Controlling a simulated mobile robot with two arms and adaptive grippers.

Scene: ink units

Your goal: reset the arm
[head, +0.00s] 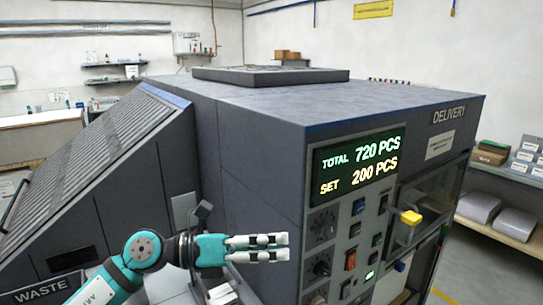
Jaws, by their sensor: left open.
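My left gripper (284,247) is at the lower middle of the head view, at the end of my teal and grey left arm. It points to the right, its light fingers lying close together in the picture. It is open, and I see nothing held in it. It is in front of the large dark grey machine (262,150), to the left of the control panel. From this one view I cannot tell how far apart they are. My right arm and gripper are not in view.
The machine's display (358,163) reads TOTAL 720 PCS and SET 200 PCS. A yellow knob (411,218) is on the delivery side. White items (222,293) stand below my gripper. A WASTE sign (45,288) is at lower left. Shelves with boxes (490,152) stand at right.

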